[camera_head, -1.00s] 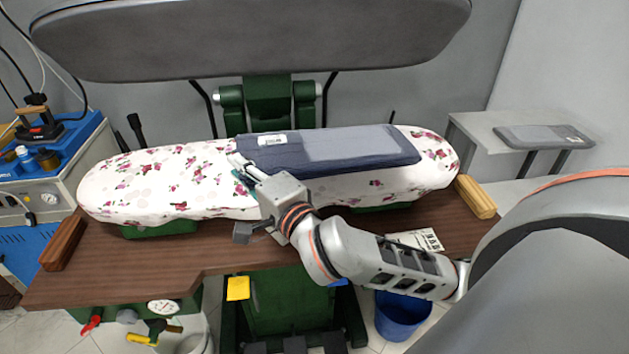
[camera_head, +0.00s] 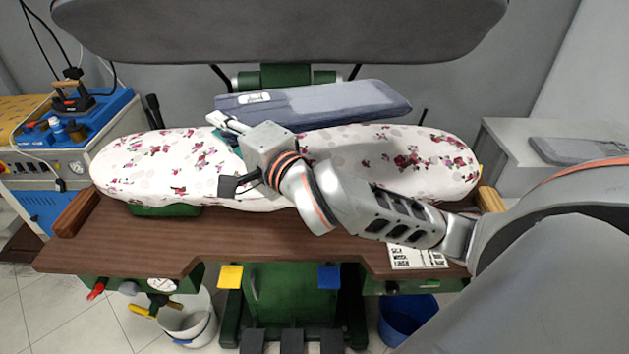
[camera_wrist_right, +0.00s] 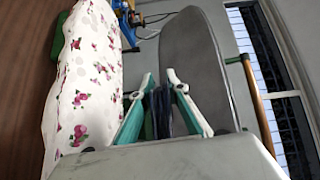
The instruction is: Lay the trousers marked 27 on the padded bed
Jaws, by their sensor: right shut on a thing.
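The folded dark blue trousers (camera_head: 310,104) carry a white tag (camera_head: 255,97) whose number is too small to read. They are tilted over the back edge of the padded bed (camera_head: 395,165) and look raised off it. The bed has a white cover with pink flowers. My right gripper (camera_head: 229,122) is shut on the left end of the trousers. In the right wrist view the trousers show as a dark edge (camera_wrist_right: 163,110) between the fingers, with the bed (camera_wrist_right: 85,85) to the left. My left gripper is not in view.
The grey upper press plate (camera_head: 280,30) hangs above and behind the bed. Another folded grey garment (camera_head: 575,150) lies on a side table (camera_head: 505,145) at right. A blue machine with an iron (camera_head: 72,100) stands at left. The bed's top is bare.

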